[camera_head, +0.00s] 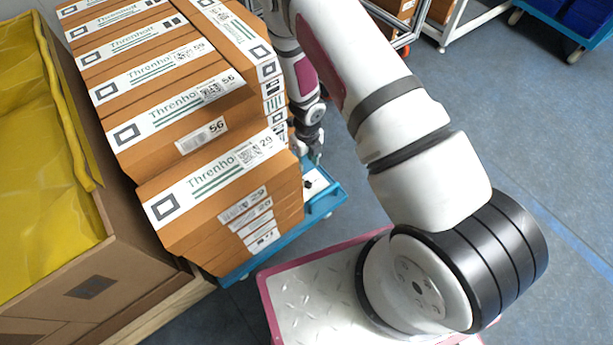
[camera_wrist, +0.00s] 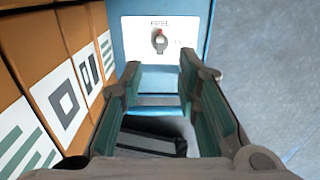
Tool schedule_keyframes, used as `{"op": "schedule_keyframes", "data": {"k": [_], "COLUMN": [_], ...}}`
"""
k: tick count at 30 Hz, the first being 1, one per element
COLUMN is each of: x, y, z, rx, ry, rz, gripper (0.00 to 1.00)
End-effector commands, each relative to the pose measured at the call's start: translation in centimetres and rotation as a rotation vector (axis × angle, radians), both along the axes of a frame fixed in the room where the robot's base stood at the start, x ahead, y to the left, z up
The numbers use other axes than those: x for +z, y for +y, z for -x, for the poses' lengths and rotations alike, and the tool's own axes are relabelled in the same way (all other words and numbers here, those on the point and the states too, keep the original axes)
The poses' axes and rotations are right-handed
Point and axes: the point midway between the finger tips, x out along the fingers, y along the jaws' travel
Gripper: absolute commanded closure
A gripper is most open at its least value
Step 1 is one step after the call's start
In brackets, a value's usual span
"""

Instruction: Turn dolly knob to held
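The dolly knob (camera_wrist: 160,42) is a small grey knob on a white panel (camera_wrist: 138,40) at the top of the wrist view. A small reddish mark shows at its top, towards the label that seems to read FREE; the label to its right is too small to read. In the head view the panel (camera_head: 318,182) is on the blue dolly (camera_head: 243,268). My gripper (camera_wrist: 161,74) is open and empty. In the wrist view its two fingers stand apart, below the knob in the picture; I see no contact. In the head view my gripper (camera_head: 314,156) is just above the panel.
Brown cartons (camera_head: 215,190) with white labels are stacked on the dolly, close left of my gripper. A large cardboard bin (camera_head: 85,280) with yellow contents stands further left. Blue floor (camera_head: 450,110) lies free to the right. Another blue cart (camera_head: 570,30) is at the top right.

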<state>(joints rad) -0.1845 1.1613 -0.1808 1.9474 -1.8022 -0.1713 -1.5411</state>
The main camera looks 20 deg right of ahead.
Motion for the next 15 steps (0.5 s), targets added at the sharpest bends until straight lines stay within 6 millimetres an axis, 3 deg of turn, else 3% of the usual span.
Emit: {"op": "schedule_keyframes", "data": {"k": [3, 15], "x": [-2.8, -9.3], "y": [0.0, -0.1], "z": [0.0, 0.0], "rx": [-0.002, -0.003], "ry": [0.001, 0.0], "rz": [-0.001, 0.0], "gripper": [0.7, 0.7]}}
